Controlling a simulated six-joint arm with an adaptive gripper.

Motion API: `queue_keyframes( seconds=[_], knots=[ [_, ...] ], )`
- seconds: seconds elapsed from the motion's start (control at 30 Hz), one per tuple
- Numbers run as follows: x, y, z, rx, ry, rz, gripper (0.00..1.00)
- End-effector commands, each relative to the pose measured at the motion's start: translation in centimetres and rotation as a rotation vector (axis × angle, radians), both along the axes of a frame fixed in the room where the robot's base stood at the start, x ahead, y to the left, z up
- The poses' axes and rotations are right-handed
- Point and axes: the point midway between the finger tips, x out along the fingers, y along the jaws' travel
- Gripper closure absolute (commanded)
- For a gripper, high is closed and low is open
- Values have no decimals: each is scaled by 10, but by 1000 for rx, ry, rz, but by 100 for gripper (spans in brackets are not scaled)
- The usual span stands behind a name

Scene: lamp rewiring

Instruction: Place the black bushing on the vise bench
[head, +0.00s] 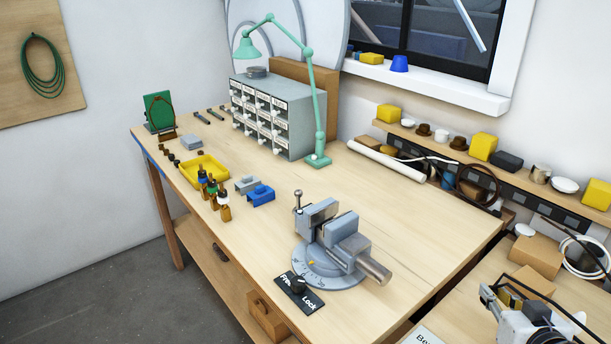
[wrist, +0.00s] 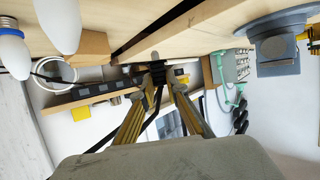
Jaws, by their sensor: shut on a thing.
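My gripper (wrist: 159,82) shows in the wrist view with its two fingers closing together at the picture's middle. It is shut on a small black piece at the fingertips, which looks like the black bushing (wrist: 157,66); the fingers partly hide it. The vise bench (head: 420,225) is the wooden bench in the head view. The grey vise (head: 335,235) stands on its round base near the front, and shows at the upper right of the wrist view (wrist: 277,47). In the wrist view the held piece appears apart from the vise.
A Free/Lock knob panel (head: 299,293) lies before the vise. Small bottles (head: 212,190), a yellow tray (head: 205,168), blue block (head: 261,195), drawer cabinet (head: 280,115) and green lamp (head: 318,158) occupy the left and back. A second bench (head: 470,320) adjoins across a dark gap. Bench right of the vise is clear.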

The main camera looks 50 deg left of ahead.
Motion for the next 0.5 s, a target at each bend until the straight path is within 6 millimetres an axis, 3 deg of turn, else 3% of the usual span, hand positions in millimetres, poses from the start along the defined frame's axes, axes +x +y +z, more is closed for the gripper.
queue_keyframes(
  seconds=[0.23,0.5],
  knots=[
    [-15,35,2,0,-3,68,100],
    [-38,111,23,0,-6,239,100]
  ],
)
